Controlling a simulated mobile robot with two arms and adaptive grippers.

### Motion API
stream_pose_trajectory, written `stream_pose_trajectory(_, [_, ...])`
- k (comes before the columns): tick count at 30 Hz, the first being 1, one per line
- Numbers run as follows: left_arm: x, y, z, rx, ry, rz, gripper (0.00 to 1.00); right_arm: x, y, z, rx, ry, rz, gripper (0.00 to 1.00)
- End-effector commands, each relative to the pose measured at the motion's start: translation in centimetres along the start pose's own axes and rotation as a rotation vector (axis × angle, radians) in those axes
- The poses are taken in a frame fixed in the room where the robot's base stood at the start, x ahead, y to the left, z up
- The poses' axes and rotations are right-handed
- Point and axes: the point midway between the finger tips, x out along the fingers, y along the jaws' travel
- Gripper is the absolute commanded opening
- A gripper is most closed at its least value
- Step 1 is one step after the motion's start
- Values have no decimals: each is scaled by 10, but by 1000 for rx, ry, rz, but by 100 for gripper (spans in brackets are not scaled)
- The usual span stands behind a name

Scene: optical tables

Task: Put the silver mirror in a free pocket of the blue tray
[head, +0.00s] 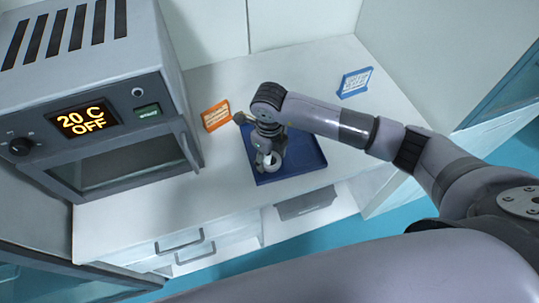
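The blue tray (302,158) lies on the white worktop, to the right of the oven-like unit. My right gripper (269,158) is over the tray's left part and hides much of it, including its pockets. A small pale, shiny thing (271,161) shows at the gripper's fingers. I cannot tell whether it is the silver mirror or whether it is held. The fingers are too small and covered to show if they are open or shut. My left gripper is not in view.
The grey unit (122,152) reading "20 C OFF" stands at left on the worktop (225,82). An orange labelled stand (216,115) is just behind the tray's left side. A blue labelled stand (355,82) is at back right. The worktop between them is largely clear.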

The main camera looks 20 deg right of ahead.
Motion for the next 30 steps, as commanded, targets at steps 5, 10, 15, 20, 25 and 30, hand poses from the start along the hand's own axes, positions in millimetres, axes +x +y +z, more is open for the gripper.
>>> stream_pose_trajectory(5, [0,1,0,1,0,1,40,0,0,0,0,1,0,68])
stream_pose_trajectory(10, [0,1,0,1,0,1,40,0,0,0,1,1,0,68])
stream_pose_trajectory(15, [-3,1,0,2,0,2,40,-3,0,0,1,1,0,68])
stream_pose_trajectory(20, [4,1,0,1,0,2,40,-18,-1,1,0,-5,0,68])
stream_pose_trajectory(25, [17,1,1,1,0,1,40,-54,-1,1,-2,-7,-4,68])
stream_pose_trajectory(30, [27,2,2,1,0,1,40,-89,0,1,-1,-5,-1,68])
